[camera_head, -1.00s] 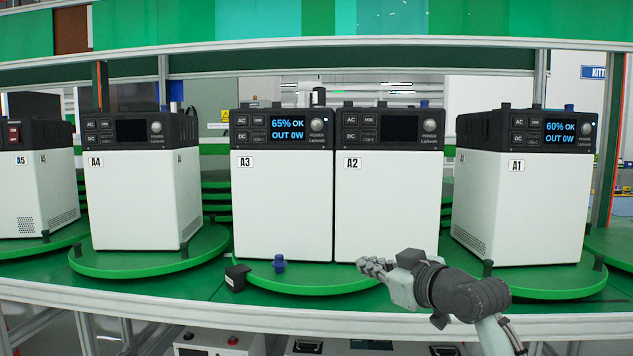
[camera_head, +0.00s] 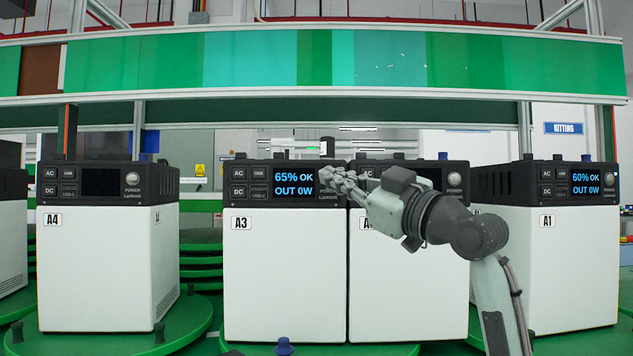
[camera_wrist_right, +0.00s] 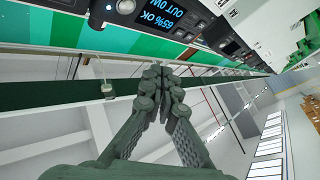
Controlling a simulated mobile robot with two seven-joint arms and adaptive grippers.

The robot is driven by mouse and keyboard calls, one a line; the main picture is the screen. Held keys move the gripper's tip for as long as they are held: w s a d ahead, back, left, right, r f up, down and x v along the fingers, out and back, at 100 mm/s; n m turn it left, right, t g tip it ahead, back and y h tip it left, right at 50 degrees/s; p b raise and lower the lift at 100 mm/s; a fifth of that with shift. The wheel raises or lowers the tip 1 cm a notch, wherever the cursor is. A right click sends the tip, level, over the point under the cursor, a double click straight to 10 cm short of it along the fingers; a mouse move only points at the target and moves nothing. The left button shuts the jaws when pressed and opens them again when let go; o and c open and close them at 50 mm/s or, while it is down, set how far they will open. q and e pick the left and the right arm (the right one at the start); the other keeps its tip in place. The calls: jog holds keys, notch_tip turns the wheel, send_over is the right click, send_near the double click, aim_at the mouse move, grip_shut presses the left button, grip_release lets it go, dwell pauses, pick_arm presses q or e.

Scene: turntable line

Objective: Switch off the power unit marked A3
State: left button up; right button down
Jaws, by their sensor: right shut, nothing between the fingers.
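The power unit marked A3 (camera_head: 284,280) is a white box with a black top panel, standing upright on a green turntable. Its screen (camera_head: 294,183) is lit and reads 65% OK, OUT 0W. My right gripper (camera_head: 330,178) is shut and empty, its fingertips in front of the right end of A3's panel, covering most of the POWER knob there. In the right wrist view the shut fingertips (camera_wrist_right: 160,72) appear apart from the knob (camera_wrist_right: 125,6) and the lit screen (camera_wrist_right: 162,12), which show at the top edge. Contact is not visible. My left gripper is not in view.
Unit A2 (camera_head: 400,300) stands close against A3's right side, its label partly behind my arm. Unit A4 (camera_head: 95,270) is left with a dark screen; unit A1 (camera_head: 560,270) is right with a lit screen. A rack beam (camera_head: 300,100) crosses above. A gap separates A4 and A3.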

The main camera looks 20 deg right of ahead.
jog(key=shift+s+r, duration=0.1)
jog(key=shift+s, duration=0.05)
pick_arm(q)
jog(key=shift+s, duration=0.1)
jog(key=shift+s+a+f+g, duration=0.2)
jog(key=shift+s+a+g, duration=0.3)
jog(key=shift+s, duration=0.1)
pick_arm(e)
jog(key=w+d, duration=0.2)
jog(key=w, duration=0.6)
jog(key=shift+w+d, duration=0.25)
jog(key=shift+w, duration=0.05)
dwell(0.6)
jog(key=shift+w, duration=0.1)
pick_arm(q)
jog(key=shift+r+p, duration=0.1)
jog(key=shift+p, duration=0.2)
pick_arm(e)
jog(key=shift+w+d, duration=0.1)
jog(key=shift+w, duration=0.2)
